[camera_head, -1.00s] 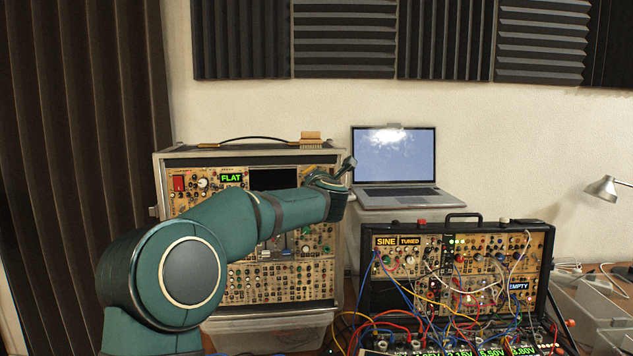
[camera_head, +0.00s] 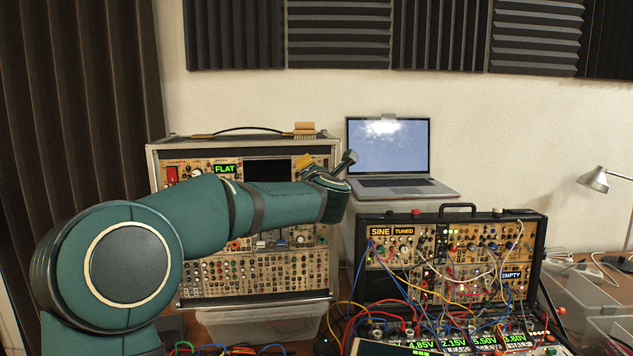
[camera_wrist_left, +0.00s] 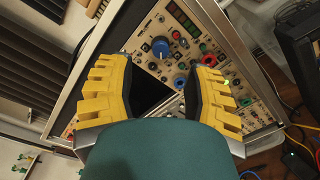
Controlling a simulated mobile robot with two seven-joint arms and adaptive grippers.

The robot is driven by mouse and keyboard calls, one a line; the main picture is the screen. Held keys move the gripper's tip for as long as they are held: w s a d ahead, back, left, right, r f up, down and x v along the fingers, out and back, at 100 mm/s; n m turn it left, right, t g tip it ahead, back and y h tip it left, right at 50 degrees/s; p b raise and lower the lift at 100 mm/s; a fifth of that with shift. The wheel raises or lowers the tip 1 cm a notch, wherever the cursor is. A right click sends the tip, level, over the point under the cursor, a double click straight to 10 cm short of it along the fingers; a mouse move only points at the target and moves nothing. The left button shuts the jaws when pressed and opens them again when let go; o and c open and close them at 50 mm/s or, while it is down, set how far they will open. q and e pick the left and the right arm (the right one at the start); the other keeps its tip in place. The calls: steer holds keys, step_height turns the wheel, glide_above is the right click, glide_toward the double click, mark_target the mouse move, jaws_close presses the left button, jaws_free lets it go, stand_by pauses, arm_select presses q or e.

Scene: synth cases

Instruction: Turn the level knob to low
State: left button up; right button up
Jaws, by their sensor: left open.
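A large blue knob (camera_wrist_left: 160,47) shows on a cream module panel in the left wrist view, between and beyond my fingers. I cannot read a label there, so I cannot tell whether it is the level knob. My left gripper (camera_wrist_left: 160,68) is open and empty, its two yellow-backed fingers spread either side of a dark screen and the knob, apparently apart from the panel. In the head view my left gripper (camera_head: 324,170) is at the upper right of the tall rack case (camera_head: 151,185), partly hidden by my wrist. A green display reading FLAT (camera_head: 225,169) is on that rack.
A laptop (camera_head: 389,147) stands right of the rack. A second synth case (camera_head: 543,235) with many patch cables and labels SINE, TUNED and EMPTY stands front right. A lamp (camera_head: 595,180) is at far right. Red and green sockets and smaller knobs surround the blue knob.

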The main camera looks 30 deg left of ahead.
arm_select(q)
steer(key=v, duration=0.6)
steer(key=shift+s+d, duration=0.1)
stand_by(0.3)
